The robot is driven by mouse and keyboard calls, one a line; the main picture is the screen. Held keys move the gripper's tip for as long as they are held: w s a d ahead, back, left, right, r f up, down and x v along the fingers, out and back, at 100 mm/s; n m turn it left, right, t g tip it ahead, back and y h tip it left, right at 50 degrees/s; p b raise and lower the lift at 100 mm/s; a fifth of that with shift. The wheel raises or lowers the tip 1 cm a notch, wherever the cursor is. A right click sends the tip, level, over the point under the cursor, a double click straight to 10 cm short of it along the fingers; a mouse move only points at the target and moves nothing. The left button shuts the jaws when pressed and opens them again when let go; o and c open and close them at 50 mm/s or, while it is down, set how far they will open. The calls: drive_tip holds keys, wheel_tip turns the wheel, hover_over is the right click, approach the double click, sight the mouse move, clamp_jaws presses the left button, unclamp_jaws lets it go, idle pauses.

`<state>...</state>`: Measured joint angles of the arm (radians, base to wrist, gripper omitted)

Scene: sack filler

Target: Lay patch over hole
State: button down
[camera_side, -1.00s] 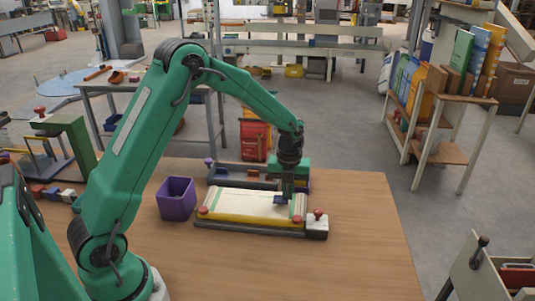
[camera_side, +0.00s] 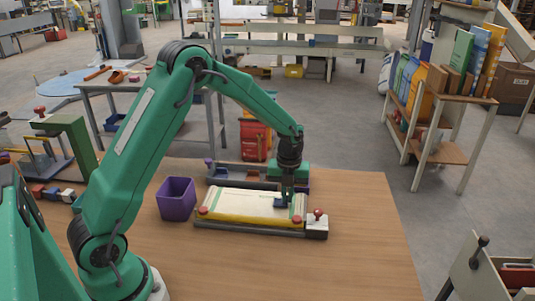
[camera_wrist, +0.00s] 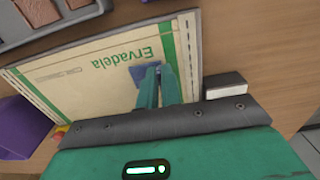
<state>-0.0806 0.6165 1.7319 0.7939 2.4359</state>
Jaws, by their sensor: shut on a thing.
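A cream sack (camera_side: 245,206) with green stripes and the word "Ervadela" lies flat on a board on the wooden table. It also fills much of the wrist view (camera_wrist: 105,80). My gripper (camera_side: 284,197) points down over the right part of the sack. In the wrist view its fingers (camera_wrist: 152,71) are shut on a small dark blue patch (camera_wrist: 138,76). The patch (camera_side: 280,202) is at or very near the sack's surface; I cannot tell whether it touches. No hole is visible; the patch and fingers cover part of the sack.
A purple bin (camera_side: 176,201) stands left of the sack. A grey tray (camera_wrist: 18,42) with brown pieces lies beyond the sack. Red knobs (camera_side: 318,214) stick up at the board's corners. The table front and right are clear.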

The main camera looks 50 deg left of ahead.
drive_tip(key=shift+f, duration=0.2)
drive_tip(key=c, duration=1.5)
unclamp_jaws()
drive_tip(key=shift+r, duration=0.1)
drive_tip(key=s+d+r+n+t, duration=0.1)
drive_tip(key=s+r+n, duration=0.45)
drive_tip(key=r, duration=0.45)
drive_tip(key=s+d+r+n+t, duration=0.1)
drive_tip(key=s+r+n+t, duration=0.1)
drive_tip(key=s+r+n, duration=0.6)
drive_tip(key=s+r+n+t, duration=0.1)
drive_tip(key=s+n, duration=0.3)
drive_tip(key=s+d+r+n, duration=0.1)
drive_tip(key=s+n, duration=0.3)
drive_tip(key=n, duration=0.1)
drive_tip(key=s+d+r+n+t, duration=0.1)
drive_tip(key=s+r+n, duration=0.1)
drive_tip(key=s+n, duration=0.2)
drive_tip(key=shift+s+n+t, duration=0.1)
drive_tip(key=shift+n+t, duration=0.15)
drive_tip(key=shift+t, duration=0.05)
